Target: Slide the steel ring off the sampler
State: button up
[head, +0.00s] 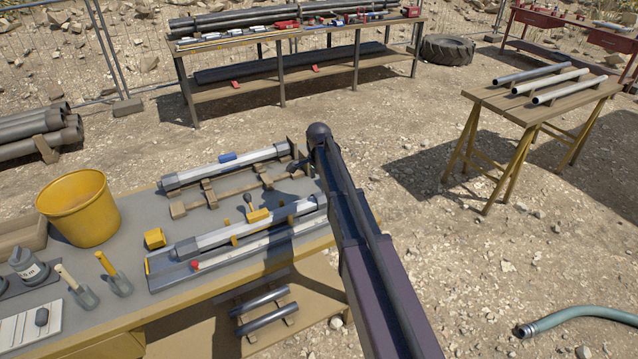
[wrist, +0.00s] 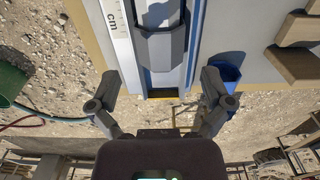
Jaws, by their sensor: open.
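The sampler, a long light tube, lies in a tray on the workbench, in the middle of the head view (head: 225,238). Its right end is hidden behind my arm there. In the wrist view the pale tube (wrist: 158,12) enters a dark grey faceted ring (wrist: 160,48), which sits around it near the tray's end. I take this as the steel ring. My gripper (wrist: 160,98) is open and empty, its fingers spread on either side of the tray's end, apart from the ring. In the head view my gripper is mostly hidden by my arm.
A white cm scale (wrist: 115,25) runs along the tray's left in the wrist view; a blue object (wrist: 225,73) is by the right finger. A second tube (head: 225,168) rests on wooden cradles behind. A yellow bucket (head: 80,210) stands at left.

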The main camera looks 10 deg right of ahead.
aim_at(319, 194)
jog(key=shift+f+b, duration=3.45)
jog(key=shift+f, duration=0.3)
jog(key=c, duration=1.1)
